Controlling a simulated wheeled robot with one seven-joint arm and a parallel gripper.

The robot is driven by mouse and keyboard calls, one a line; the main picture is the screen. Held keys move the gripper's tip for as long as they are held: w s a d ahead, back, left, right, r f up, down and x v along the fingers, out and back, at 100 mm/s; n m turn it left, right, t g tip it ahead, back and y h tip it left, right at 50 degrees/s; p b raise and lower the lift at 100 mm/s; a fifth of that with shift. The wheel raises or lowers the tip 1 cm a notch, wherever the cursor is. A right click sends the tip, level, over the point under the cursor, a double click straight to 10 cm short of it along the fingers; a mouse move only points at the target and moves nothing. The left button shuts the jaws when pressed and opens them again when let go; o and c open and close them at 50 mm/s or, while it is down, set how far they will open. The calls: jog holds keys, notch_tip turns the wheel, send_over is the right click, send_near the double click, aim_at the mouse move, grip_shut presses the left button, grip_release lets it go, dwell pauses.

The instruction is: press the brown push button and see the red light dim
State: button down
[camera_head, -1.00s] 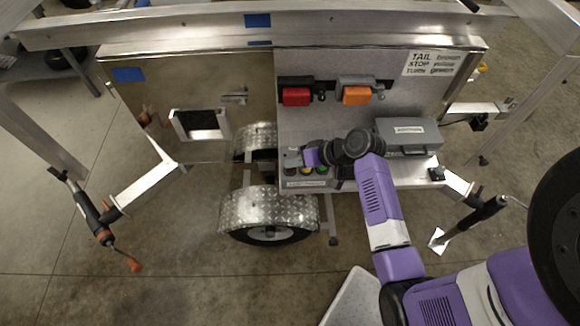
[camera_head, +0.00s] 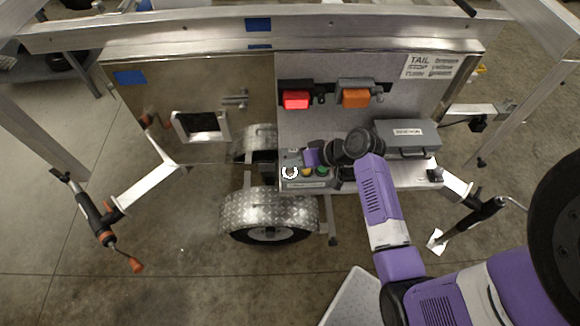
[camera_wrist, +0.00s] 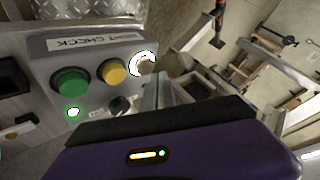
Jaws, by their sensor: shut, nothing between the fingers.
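The brown push button (camera_wrist: 146,64) is at the end of a row on a grey control box (camera_head: 309,184). Its ring glows white in the wrist view, and the glow also shows in the head view (camera_head: 290,173). The red light (camera_head: 296,99) on the trailer panel is lit, pinkish red. My gripper (camera_wrist: 157,80) is shut and empty, its grey fingertips right beside the brown button. Whether the tips touch it cannot be told, as they partly cover that spot. In the head view my purple gripper body hides the fingers.
A green button (camera_wrist: 70,82) and a yellow button (camera_wrist: 113,72) sit beside the brown one. An orange light (camera_head: 356,97) is right of the red one. A grey case (camera_head: 407,139) stands right of my wrist. A wheel fender (camera_head: 268,207) is below the box.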

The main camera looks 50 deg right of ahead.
aim_at(293, 171)
notch_tip(293, 171, up, 6)
jog(key=p, duration=0.5)
dwell(0.4)
dwell(0.4)
